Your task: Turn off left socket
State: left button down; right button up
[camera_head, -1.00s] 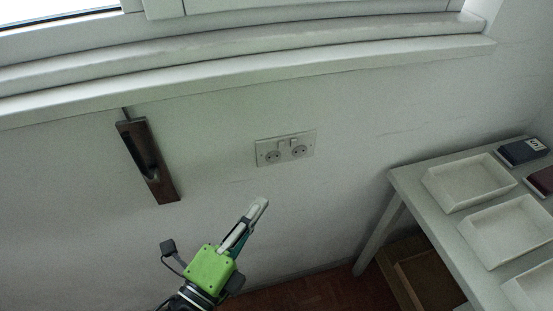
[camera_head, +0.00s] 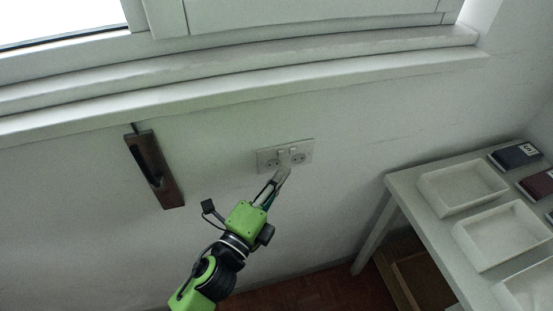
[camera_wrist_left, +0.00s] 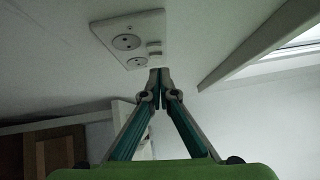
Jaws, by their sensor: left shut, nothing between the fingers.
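A white double socket plate (camera_head: 285,156) is fixed on the wall below the window sill. The left socket (camera_head: 270,164) and the right socket (camera_head: 298,158) show as round grey outlets, with two small rocker switches between them at the top. My left gripper (camera_head: 284,170) is shut and empty, its tips at the lower middle of the plate in the head view. In the left wrist view the plate (camera_wrist_left: 134,40) lies just beyond the closed fingertips (camera_wrist_left: 158,72), close to the switches (camera_wrist_left: 154,50). Whether the tips touch them I cannot tell. My right gripper is not in view.
A brown wooden holder (camera_head: 154,170) hangs on the wall left of the plate. A table (camera_head: 411,196) with white trays (camera_head: 463,188) and dark books (camera_head: 515,156) stands at the right. The wall around the plate is clear.

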aim_at(281, 153)
pick_arm(q)
jog(key=shift+w+a+r+p, duration=0.15)
jog(key=shift+w+a, duration=0.15)
jog(key=shift+w, duration=0.4)
jog(key=shift+w+a+p, duration=0.15)
jog(key=shift+w+a, duration=0.15)
jog(key=shift+w, duration=0.4)
jog(key=shift+r+p, duration=0.2)
jog(key=shift+p, duration=0.25)
jog(key=p, duration=0.3)
jog(key=r+n+g+p, duration=0.1)
jog(key=p, duration=0.2)
jog(key=shift+w+a+y, duration=0.15)
jog(key=shift+w+y, duration=0.15)
jog(key=shift+w, duration=0.05)
jog(key=shift+f+n+p, duration=0.15)
jog(key=shift+n+p, duration=0.15)
jog(key=shift+p, duration=0.15)
jog(key=shift+f, duration=0.15)
